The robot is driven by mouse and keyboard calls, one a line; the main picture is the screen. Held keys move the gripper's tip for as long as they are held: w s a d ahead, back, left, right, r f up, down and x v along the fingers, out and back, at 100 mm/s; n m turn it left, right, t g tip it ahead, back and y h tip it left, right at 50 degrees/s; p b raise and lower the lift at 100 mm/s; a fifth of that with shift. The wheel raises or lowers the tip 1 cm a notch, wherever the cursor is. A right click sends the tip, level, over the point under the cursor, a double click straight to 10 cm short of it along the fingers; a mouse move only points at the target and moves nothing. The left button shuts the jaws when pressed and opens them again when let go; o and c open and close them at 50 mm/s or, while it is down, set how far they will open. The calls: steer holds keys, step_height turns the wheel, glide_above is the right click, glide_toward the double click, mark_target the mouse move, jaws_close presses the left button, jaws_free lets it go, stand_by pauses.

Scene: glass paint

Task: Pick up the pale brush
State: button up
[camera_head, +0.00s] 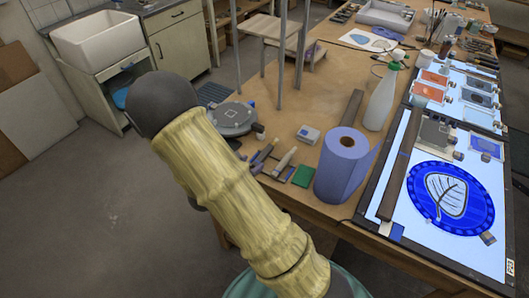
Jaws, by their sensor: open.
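A pale, short tool that may be the pale brush (285,160) lies near the left edge of the wooden table (325,110). It is small in this view, and I cannot tell for certain that it is the brush. A darker tool (262,153) lies just left of it. Several thin brushes (437,24) stand in a container at the far end of the table. My arm, in a yellowish sleeve with a dark joint, crosses the foreground left of the table. My gripper does not show.
A blue paper roll (346,165), a green block (303,176), a small white box (308,134) and a grey round device (232,118) stand around the pale tool. A spray bottle (382,98) is behind. A lit panel (410,235) with a blue glass disc (425,208) lies right.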

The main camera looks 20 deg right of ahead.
mark_target(263, 153)
steer(key=shift+x, duration=1.4)
steer(key=shift+s, duration=0.1)
steer(key=shift+w+d+p, duration=0.3)
steer(key=shift+d+p, duration=0.15)
steer(key=shift+p, duration=0.15)
steer(key=p+x, duration=0.1)
steer(key=x, duration=0.2)
steer(key=shift+w+d, duration=0.25)
steer(key=shift+d, duration=0.05)
steer(key=shift+w+d+f+p, duration=0.2)
steer(key=shift+p, duration=0.1)
jaws_close()
